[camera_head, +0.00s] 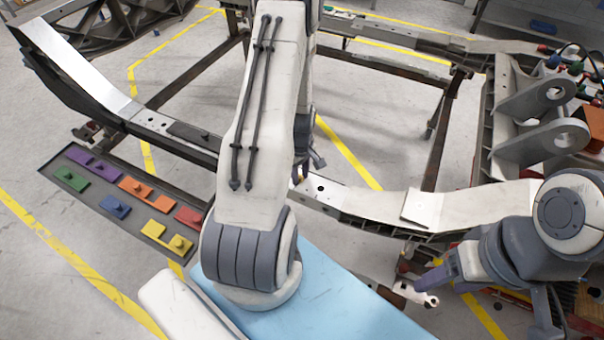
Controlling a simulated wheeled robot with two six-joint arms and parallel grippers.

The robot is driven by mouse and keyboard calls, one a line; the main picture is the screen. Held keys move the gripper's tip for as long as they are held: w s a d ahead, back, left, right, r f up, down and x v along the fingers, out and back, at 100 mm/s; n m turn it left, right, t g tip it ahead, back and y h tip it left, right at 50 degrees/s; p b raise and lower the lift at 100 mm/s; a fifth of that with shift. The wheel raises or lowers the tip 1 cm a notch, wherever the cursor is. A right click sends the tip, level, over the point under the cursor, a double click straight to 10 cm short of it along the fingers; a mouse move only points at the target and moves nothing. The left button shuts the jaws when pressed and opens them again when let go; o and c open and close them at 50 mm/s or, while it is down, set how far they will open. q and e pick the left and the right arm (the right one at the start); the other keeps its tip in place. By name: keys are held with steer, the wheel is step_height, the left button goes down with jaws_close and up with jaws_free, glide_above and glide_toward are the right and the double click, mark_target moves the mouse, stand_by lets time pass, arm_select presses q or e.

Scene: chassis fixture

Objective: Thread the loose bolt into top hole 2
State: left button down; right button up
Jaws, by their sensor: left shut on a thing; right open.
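The chassis rail (375,205) runs across the middle of the view, with dark round holes in its top face, one of them a top hole (320,188) just right of my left arm. My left gripper (307,165) is largely hidden behind my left arm, close over the rail beside these holes. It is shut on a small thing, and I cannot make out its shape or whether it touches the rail. No loose bolt shows clearly. My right gripper (437,282) is open at the lower right, in front of the rail and away from the holes.
A grey tray (55,172) with purple, green, blue, orange, yellow and red blocks lies at the left. A dark plate with a peg (205,134) sits on the rail's left part. A large bracket (535,120) stands at the right. A light-blue surface (340,305) is in front.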

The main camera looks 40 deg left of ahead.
arm_select(q)
steer(key=m, duration=0.4)
steer(key=f+m, duration=0.1)
steer(key=m, duration=0.1)
steer(key=shift+s+a, duration=0.1)
steer(key=shift+s, duration=0.2)
steer(key=c, duration=0.5)
jaws_free()
steer(key=shift+w+a+r+p, duration=0.1)
steer(key=shift+a+r+p, duration=0.05)
steer(key=shift+r+p, duration=0.9)
steer(key=shift+r, duration=0.25)
